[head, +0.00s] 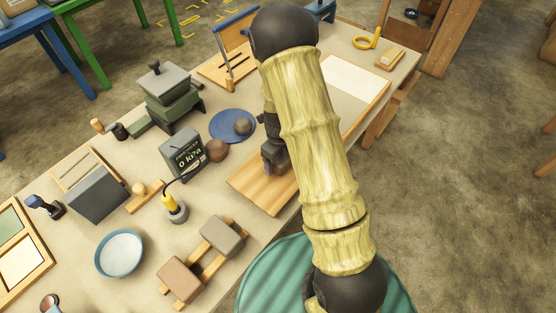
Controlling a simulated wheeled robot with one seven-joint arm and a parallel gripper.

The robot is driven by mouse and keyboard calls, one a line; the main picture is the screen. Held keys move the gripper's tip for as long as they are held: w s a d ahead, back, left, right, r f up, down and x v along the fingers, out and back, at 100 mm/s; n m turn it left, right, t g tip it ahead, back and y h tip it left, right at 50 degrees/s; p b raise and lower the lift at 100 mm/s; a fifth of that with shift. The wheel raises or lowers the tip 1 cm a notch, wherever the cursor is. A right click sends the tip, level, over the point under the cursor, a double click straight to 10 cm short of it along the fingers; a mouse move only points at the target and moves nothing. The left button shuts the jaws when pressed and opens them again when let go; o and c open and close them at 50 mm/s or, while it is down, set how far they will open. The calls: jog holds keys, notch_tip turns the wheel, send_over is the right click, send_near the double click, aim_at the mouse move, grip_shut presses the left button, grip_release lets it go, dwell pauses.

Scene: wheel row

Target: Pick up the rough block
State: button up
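Two clay-like blocks rest on wooden rails at the table's front. One is a grey-beige block (222,237) and the other a reddish-brown block (181,280). I cannot tell from their surfaces which is the rough one. My gripper (270,163) is dark and partly hidden behind my arm. It is over or near a wooden board (258,193), to the upper right of both blocks and apart from them. A small purplish patch shows at its tip. Whether its fingers are open or shut is not visible.
A gauge box (184,150), a yellow-handled tool (173,207) on a stand, and a white bowl with a blue rim (120,254) stand near the blocks. A blue disc (226,133) carries a dark lump. A green ribbed round thing (262,278) is beside the table's front edge.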

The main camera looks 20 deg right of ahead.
jog(key=shift+d, duration=0.15)
jog(key=c, duration=1.2)
jog(key=shift+r, duration=0.5)
notch_tip(320, 180, up, 9)
jog(key=shift+r, duration=0.1)
